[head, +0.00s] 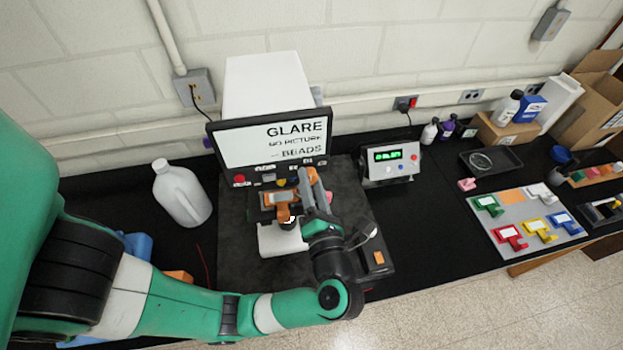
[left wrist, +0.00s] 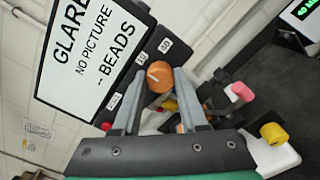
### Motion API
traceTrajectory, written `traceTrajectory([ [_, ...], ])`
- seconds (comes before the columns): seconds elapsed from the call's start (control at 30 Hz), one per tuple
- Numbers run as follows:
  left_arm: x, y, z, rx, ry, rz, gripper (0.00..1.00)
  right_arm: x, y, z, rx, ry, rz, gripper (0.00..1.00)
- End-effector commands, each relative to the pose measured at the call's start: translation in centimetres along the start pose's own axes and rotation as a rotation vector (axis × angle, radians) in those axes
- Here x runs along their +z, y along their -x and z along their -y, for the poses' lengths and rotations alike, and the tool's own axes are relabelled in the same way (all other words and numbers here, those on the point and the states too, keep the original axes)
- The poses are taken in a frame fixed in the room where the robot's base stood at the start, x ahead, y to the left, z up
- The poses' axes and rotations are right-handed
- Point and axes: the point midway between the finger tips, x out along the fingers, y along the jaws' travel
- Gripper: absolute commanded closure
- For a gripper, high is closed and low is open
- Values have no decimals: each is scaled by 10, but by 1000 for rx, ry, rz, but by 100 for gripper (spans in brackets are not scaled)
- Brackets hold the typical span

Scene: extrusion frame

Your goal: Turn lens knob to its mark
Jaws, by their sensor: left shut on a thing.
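My left gripper (head: 306,180) reaches in over the machine below the screen, and its fingers are closed around an orange knob. In the left wrist view, the round orange lens knob (left wrist: 159,76) sits between the fingertips (left wrist: 160,88). It has a short pale pointer line on its face. Small labels with numbers (left wrist: 165,45) stand on the dark panel around it; their figures are too small to read surely. The screen (head: 275,143) reads "GLARE", "NO PICTURE" and "BEADS" and also shows in the left wrist view (left wrist: 90,45). My right gripper is not seen.
A red button (head: 239,180) is on the panel's left. A white jug (head: 181,193) stands left of the machine. A box with a green display (head: 388,163) stands right. A grey board (head: 526,218) with coloured parts lies farther right. Black table between them is clear.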

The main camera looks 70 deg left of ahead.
Motion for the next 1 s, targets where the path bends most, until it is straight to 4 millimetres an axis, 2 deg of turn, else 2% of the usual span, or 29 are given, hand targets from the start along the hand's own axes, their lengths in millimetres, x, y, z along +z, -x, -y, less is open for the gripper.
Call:
traceTrajectory([
  [0.47,0,0,0,1,-11,1,100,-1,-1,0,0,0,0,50],
  [0.5,0,0,0,1,-11,1,51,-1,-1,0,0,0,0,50],
  [0.6,0,0,0,1,-11,1,33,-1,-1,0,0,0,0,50],
  [0.63,0,0,0,1,-11,1,28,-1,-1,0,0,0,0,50],
  [1.0,0,6,1,-1,-11,1,28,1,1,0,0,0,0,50],
])
